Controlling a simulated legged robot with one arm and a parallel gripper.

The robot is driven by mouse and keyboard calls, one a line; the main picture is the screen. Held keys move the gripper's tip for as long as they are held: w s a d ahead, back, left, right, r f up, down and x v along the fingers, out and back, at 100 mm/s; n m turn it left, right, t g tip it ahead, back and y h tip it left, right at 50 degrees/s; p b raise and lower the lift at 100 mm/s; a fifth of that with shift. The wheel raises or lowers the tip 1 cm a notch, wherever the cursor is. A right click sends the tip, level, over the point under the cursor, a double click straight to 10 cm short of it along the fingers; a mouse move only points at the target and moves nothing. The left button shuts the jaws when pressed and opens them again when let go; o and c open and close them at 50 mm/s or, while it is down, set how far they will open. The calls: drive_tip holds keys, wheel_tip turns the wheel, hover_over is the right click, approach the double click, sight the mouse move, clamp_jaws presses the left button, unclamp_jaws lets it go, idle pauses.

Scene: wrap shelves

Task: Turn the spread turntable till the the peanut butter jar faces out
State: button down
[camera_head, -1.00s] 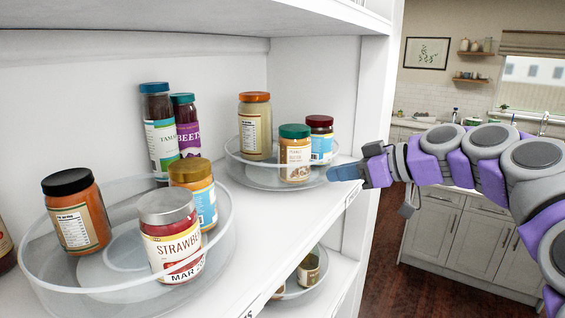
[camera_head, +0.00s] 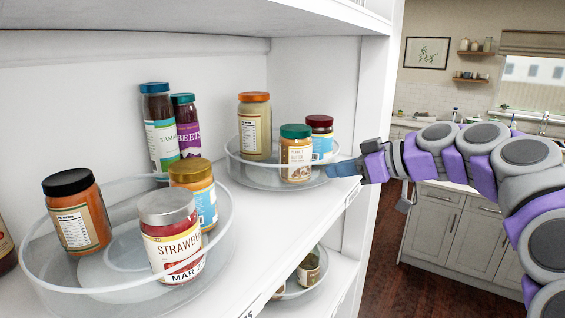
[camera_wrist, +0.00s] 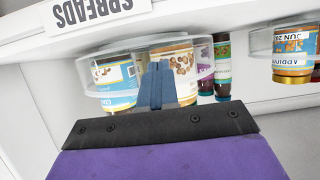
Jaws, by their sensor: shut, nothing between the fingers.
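The spread turntable (camera_head: 243,176) is a clear, low-walled round tray at the shelf's right end. The peanut butter jar (camera_head: 296,158), with a green lid and tan label, stands at its front. A jar with a dark red lid (camera_head: 320,138) and a jar with an orange lid (camera_head: 255,128) stand behind it. My gripper (camera_head: 332,169) is shut and empty, its tips at the turntable's right front rim; contact is unclear. The wrist view looks upside down. There the closed fingers (camera_wrist: 157,86) overlap the turntable wall and the peanut butter jar (camera_wrist: 176,62).
A second clear turntable (camera_head: 45,262) with several jars, including a strawberry jar (camera_head: 170,240), stands at the shelf's front left. A beets jar (camera_head: 187,128) is behind it. A white upright panel (camera_head: 373,110) closes the shelf's right end. A "SPREADS" label (camera_wrist: 98,10) marks the shelf edge.

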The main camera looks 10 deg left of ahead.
drive_tip(key=shift+w+d, duration=0.45)
drive_tip(key=shift+w, duration=0.05)
drive_tip(key=shift+w+d+p, duration=0.2)
drive_tip(key=shift+w, duration=0.35)
drive_tip(key=shift+w+d+p, duration=0.15)
drive_tip(key=shift+w, duration=0.5)
